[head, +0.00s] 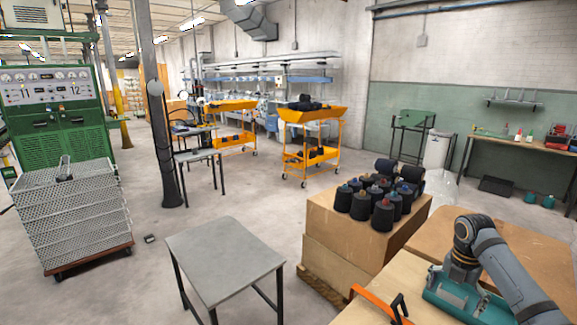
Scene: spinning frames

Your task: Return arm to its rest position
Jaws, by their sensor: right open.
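My right arm comes in from the lower right corner, with a grey link and a dark joint raised above the worktable. From that joint it bends down to my right gripper (458,282), low over a teal object (478,297) on the table. The gripper is open; its fingertips are hard to make out, and I see nothing held. I cannot tell whether it touches the teal object. My left arm and gripper are not in view.
Black yarn cones (360,205) stand on a cardboard box (335,225) beside the wooden worktable (400,280). An orange-handled item (375,302) lies near the front edge. A grey table (225,262) stands left, a wire crate (75,222) farther left. Open floor lies between.

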